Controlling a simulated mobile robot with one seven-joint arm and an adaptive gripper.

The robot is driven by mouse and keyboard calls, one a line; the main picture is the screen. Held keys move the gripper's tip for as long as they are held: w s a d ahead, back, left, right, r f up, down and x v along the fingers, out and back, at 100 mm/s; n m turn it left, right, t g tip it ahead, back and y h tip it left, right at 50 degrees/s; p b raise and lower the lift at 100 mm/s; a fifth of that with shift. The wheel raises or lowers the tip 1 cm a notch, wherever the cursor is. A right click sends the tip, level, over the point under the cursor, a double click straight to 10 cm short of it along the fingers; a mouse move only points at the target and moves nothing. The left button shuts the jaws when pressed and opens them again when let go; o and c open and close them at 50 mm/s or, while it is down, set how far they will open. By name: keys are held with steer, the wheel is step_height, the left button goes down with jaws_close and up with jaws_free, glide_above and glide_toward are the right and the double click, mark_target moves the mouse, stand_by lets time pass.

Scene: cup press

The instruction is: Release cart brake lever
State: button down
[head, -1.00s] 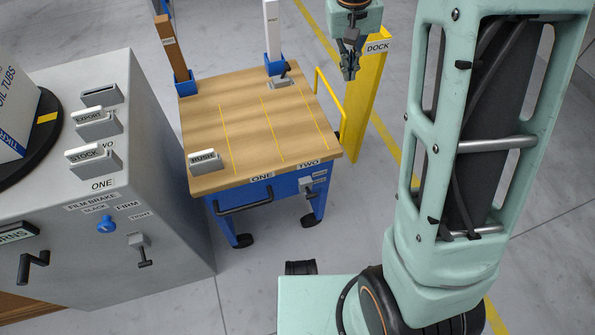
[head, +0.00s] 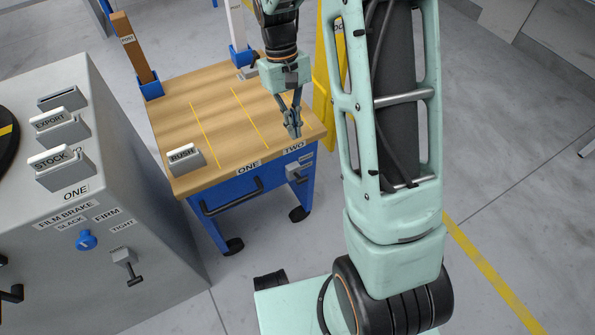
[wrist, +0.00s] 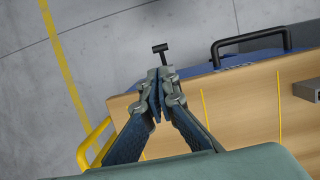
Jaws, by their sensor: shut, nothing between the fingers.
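The cart (head: 228,205) has a wooden top and a blue frame. Its brake lever (head: 298,171) is a small grey fitting with a dark handle on the front face, below the TWO label. In the wrist view the lever's black T-shaped handle (wrist: 160,48) sticks out past the cart's edge, just beyond my fingertips. My gripper (head: 292,133) points down over the front right corner of the cart top. It also shows in the wrist view (wrist: 158,82), with its fingers shut together and empty. I cannot tell its exact height above the lever.
A RUSH block (head: 186,158) sits on the cart's front left corner. A black push handle (head: 232,195) is on the cart's front. A yellow DOCK post (head: 328,75) stands behind right. The grey machine (head: 110,220) is at left. Floor in front of the cart is open.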

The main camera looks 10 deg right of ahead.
mark_target(301, 178)
steer(key=b+x, duration=0.5)
steer(key=x, duration=0.9)
stand_by(0.4)
steer(key=shift+s+t, duration=0.15)
steer(key=shift+t, duration=0.15)
